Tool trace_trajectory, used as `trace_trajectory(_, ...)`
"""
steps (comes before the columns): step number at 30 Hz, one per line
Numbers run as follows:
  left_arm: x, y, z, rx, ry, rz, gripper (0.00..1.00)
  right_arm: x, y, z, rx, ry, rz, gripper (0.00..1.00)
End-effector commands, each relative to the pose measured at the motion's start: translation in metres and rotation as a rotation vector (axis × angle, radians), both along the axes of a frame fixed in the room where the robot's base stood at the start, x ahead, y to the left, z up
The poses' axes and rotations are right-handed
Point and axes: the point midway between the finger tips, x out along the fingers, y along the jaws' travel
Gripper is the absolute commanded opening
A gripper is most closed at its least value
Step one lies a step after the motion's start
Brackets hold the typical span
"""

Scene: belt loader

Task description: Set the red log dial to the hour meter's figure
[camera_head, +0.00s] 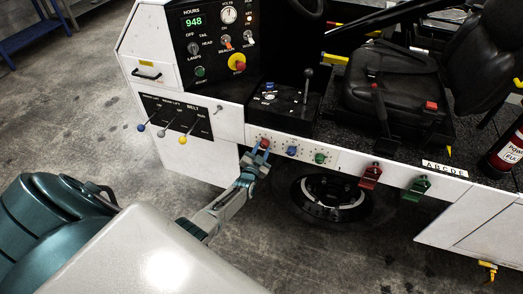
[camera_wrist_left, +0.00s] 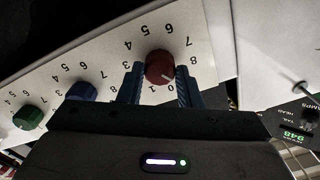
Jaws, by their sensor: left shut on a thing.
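The hour meter (camera_head: 194,21) on the black panel reads 948 in green. The red log dial (camera_wrist_left: 160,67) is a round knob on a white plate with numbers around it. It also shows in the head view (camera_head: 264,143), at the left of the dial row. My left gripper (camera_wrist_left: 159,80) is shut on the red dial, one blue finger on each side. In the wrist view, upside down, the dial's white mark points to the lower right, near the 0 and toward the right finger. That finger hides part of the scale. My right gripper is not in view.
A blue dial (camera_head: 292,151) and a green dial (camera_head: 320,158) sit right of the red one. Levers with blue, grey and yellow knobs (camera_head: 183,140) stick out at the left. Red (camera_head: 371,174) and green (camera_head: 418,188) fittings project at the right.

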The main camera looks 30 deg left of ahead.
Motion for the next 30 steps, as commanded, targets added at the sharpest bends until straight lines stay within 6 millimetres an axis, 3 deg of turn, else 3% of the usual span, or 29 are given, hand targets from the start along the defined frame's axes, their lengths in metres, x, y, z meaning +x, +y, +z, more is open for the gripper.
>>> trace_trajectory(15, -0.0009, -0.0005, -0.0016, 0.020, 0.008, -0.001, 0.09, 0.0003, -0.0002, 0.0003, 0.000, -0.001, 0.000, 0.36)
trace_trajectory(16, -0.0009, -0.0004, -0.0017, 0.020, 0.008, -0.001, 0.35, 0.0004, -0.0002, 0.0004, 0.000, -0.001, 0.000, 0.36)
trace_trajectory(19, -0.0007, -0.0003, -0.0013, 0.020, 0.008, -0.001, 0.53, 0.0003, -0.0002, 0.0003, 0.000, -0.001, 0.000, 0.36)
trace_trajectory(30, -0.0051, -0.0012, -0.0010, 0.019, 0.006, 0.000, 0.53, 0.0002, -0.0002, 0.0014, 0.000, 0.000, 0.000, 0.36)
